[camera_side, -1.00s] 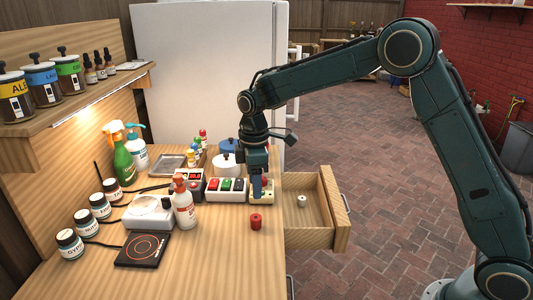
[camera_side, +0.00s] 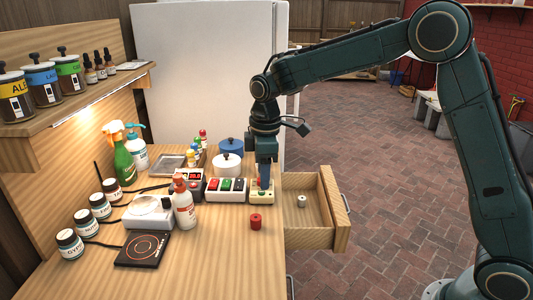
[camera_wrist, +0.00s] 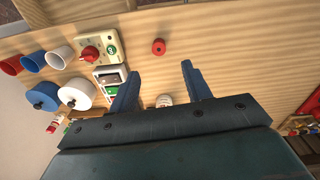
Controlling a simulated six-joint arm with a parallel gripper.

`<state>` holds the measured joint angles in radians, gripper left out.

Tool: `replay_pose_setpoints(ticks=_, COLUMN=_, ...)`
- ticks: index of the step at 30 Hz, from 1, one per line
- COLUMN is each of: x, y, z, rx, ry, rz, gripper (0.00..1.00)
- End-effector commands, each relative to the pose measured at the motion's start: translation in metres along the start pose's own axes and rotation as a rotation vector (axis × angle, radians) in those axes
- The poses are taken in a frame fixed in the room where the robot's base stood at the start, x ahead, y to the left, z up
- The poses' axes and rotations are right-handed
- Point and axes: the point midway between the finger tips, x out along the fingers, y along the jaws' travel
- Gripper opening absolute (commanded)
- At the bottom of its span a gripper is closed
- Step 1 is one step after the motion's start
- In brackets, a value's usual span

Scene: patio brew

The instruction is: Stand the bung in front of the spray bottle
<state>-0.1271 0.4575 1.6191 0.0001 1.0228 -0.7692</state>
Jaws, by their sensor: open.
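The red bung (camera_side: 256,221), a short cylinder with a small hole on top, stands on the bench near its right edge. It also shows in the wrist view (camera_wrist: 158,46), beyond my fingertips. The green spray bottle (camera_side: 124,160) with an orange trigger stands at the back left of the bench, beside a blue-topped pump bottle.
A white red-capped bottle (camera_side: 184,207), a white scale (camera_side: 149,212) and a black hot plate (camera_side: 142,250) stand between bung and spray bottle. An open drawer (camera_side: 325,235) holds a small pale piece (camera_side: 301,201). The front bench is clear.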

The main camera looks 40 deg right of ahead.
Motion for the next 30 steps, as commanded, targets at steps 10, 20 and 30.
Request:
replay_pose_setpoints(ticks=10, x=-0.068, y=-0.035, z=0.054, rx=0.203, ry=0.082, rz=0.07, gripper=0.49)
replay_pose_setpoints(ticks=20, x=-0.109, y=-0.079, z=0.111, rx=0.405, ry=0.17, rz=0.125, gripper=0.49)
replay_pose_setpoints(ticks=30, x=-0.125, y=-0.13, z=0.168, rx=0.609, ry=0.27, rz=0.17, gripper=0.49)
